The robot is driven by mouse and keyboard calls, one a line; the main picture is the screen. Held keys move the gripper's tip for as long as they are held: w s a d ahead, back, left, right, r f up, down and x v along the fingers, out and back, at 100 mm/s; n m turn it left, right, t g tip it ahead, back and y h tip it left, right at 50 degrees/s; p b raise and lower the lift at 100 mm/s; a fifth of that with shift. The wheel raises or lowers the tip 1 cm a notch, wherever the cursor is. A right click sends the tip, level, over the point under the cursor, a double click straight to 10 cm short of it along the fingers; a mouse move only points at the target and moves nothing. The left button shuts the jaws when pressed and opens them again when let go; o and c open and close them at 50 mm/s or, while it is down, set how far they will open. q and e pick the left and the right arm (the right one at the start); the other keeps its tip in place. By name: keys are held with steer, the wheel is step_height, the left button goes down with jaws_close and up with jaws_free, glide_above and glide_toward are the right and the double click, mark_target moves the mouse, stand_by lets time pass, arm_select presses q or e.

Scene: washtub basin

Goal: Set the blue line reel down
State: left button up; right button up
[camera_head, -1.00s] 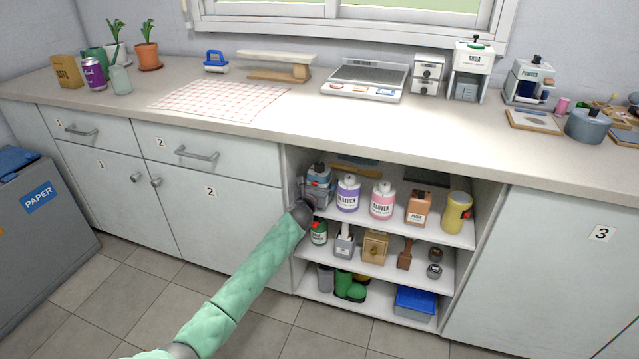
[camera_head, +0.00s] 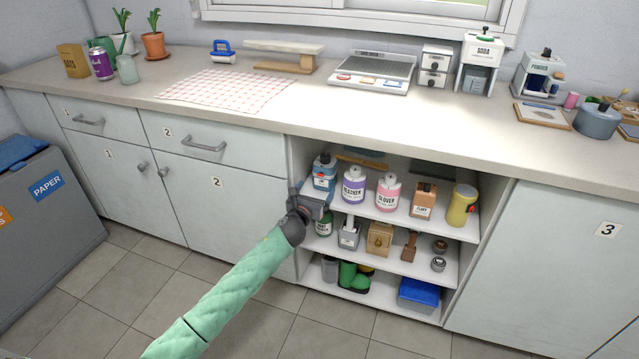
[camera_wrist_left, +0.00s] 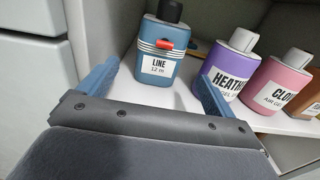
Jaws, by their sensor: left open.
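The blue line reel (camera_head: 323,172) stands upright at the left end of the top shelf in the open cabinet. In the left wrist view the reel (camera_wrist_left: 156,58) shows its white "LINE 12 m" label, a red part and a dark top. My left gripper (camera_head: 318,196) is just in front of it, at the shelf's left front. In the wrist view the two blue fingers of the gripper (camera_wrist_left: 155,88) are spread apart with nothing between them, and the reel stands beyond their gap. My right gripper is not in view.
A purple bottle (camera_head: 353,186) stands right of the reel, followed by a pink bottle (camera_head: 388,192), an orange container (camera_head: 423,201) and a yellow one (camera_head: 461,205). The cabinet's left wall is close to the reel. Lower shelves (camera_head: 385,257) hold several items.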

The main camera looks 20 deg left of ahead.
arm_select(q)
steer(key=shift+s, duration=0.85)
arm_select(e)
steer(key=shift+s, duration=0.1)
